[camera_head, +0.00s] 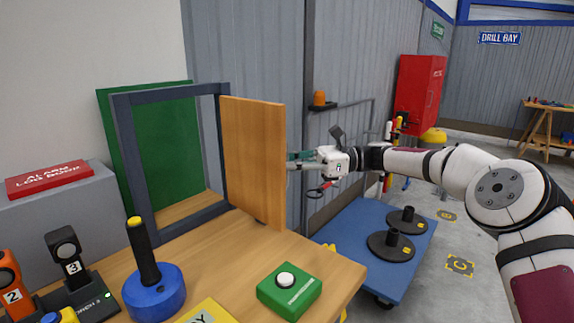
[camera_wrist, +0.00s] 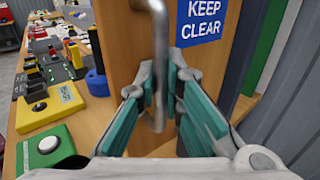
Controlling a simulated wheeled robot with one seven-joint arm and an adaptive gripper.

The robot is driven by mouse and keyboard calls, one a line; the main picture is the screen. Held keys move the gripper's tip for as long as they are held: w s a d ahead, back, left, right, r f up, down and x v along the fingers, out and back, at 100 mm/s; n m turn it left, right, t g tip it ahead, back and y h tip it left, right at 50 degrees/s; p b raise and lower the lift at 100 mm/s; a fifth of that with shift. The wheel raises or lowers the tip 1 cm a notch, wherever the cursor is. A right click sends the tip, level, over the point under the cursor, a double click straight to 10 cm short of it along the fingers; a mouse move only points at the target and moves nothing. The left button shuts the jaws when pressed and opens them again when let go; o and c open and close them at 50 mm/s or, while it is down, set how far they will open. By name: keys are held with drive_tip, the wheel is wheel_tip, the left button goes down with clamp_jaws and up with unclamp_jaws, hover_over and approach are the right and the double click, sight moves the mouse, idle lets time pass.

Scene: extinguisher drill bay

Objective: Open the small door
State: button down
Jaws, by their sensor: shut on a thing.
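The small wooden door (camera_head: 254,160) stands swung out from its dark grey frame (camera_head: 122,150) on the bench, its edge at the frame's right post. Through the frame a green panel shows. In the wrist view the door (camera_wrist: 120,45) fills the middle and carries a blue "KEEP CLEAR" sign (camera_wrist: 200,22). A grey metal bar handle (camera_wrist: 160,35) is on this face. My gripper (camera_wrist: 163,85) has its teal-padded fingers closed around the handle's lower part. In the head view my gripper (camera_head: 296,160) is at the door's right side; the handle is hidden there behind the panel.
The bench holds a green box with a white button (camera_head: 289,290), a blue-based stick (camera_head: 150,280) and a numbered torch rack. A red "ALARM LOG BOOK" (camera_head: 50,180) lies at left. A blue platform (camera_head: 350,235) with black weights stands beneath my arm.

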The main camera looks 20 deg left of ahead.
drive_tip(key=shift+r, duration=0.1)
drive_tip(key=c, duration=2)
unclamp_jaws()
drive_tip(key=shift+o, duration=0.2)
drive_tip(key=v, duration=1.2)
